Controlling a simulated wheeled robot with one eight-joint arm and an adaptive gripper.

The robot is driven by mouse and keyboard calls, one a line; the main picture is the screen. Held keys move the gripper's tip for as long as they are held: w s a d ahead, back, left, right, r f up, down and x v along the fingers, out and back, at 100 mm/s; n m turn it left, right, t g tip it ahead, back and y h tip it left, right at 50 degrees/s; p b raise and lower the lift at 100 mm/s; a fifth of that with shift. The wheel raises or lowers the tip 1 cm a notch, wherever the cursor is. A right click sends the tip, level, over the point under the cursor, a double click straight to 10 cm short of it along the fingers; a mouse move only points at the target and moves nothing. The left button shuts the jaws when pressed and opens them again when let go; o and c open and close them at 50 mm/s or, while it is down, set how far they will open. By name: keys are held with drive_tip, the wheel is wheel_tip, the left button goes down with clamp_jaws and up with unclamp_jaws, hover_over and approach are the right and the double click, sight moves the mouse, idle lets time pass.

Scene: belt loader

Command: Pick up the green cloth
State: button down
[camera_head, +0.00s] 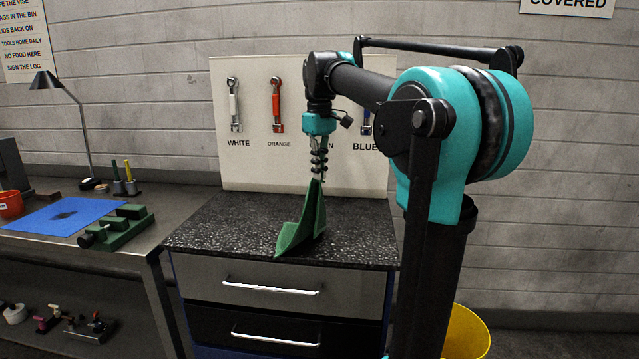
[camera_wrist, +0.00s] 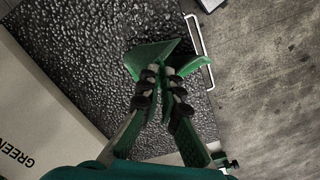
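The green cloth (camera_head: 311,212) hangs from my gripper (camera_head: 318,174) above the black speckled top of the drawer cabinet (camera_head: 230,225). Its upper part is drawn up into a narrow peak and its lower part spreads to the front left. I cannot tell whether its lowest edge touches the cabinet top. In the wrist view, the two fingertips of my gripper (camera_wrist: 163,76) are close together with the cloth (camera_wrist: 150,54) pinched between them. The part of the cloth between the fingers is hidden.
A white tool board (camera_head: 250,165) with hanging wrenches stands behind the cabinet. A workbench on the left holds a blue mat (camera_head: 40,218), a green vise (camera_head: 118,228) and a lamp (camera_head: 75,110). A yellow bin (camera_head: 468,335) stands on the floor at right. The visible cabinet top is otherwise clear.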

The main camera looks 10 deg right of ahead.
wheel_tip(320, 180, up, 18)
idle(0.5)
